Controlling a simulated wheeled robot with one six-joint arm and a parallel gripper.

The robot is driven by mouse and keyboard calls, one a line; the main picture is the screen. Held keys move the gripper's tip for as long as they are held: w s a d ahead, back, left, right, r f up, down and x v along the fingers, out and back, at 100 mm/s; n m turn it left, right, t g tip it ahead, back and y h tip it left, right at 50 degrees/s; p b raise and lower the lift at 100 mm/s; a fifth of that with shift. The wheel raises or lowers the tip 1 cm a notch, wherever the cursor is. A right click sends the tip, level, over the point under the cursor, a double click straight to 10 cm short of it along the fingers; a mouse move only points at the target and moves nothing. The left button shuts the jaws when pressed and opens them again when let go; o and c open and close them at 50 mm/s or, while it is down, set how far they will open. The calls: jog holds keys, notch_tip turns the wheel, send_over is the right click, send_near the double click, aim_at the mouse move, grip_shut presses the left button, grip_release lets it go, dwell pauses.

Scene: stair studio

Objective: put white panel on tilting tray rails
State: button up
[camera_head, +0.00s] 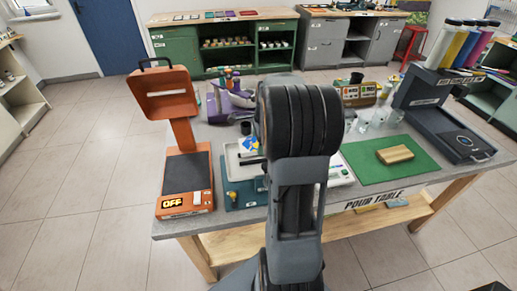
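A white flat piece (234,171), which looks like the white panel, shows on the table just left of my arm. My arm stands in front of it and hides much of that area. A teal base (240,199) with a small yellow knob lies just in front of it; I cannot tell whether this is part of the tilting tray. Another white part with small coloured marks (340,172) shows right of my arm; I cannot tell whether the two join. The tray rails cannot be made out. My gripper is hidden behind my arm.
An orange stand (183,140) with a dark base plate marked OFF is on the left of the table. A green mat (365,171) with a wooden block (394,154) lies to the right. Clear cups (378,118) and a dark dispenser (440,110) stand further right.

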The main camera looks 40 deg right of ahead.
jog(key=shift+w+a+f, duration=0.2)
jog(key=shift+w+f, duration=0.05)
jog(key=shift+f, duration=0.2)
jog(key=shift+w+a+f, duration=0.1)
jog(key=shift+f, duration=0.5)
jog(key=shift+w+a+f, duration=0.1)
jog(key=shift+f, duration=0.45)
jog(key=shift+d+f, duration=0.1)
jog(key=shift+f, duration=0.45)
jog(key=shift+s, duration=0.1)
jog(key=shift+f, duration=0.2)
jog(key=o, duration=1)
jog(key=shift+o, duration=0.2)
jog(key=shift+r, duration=0.15)
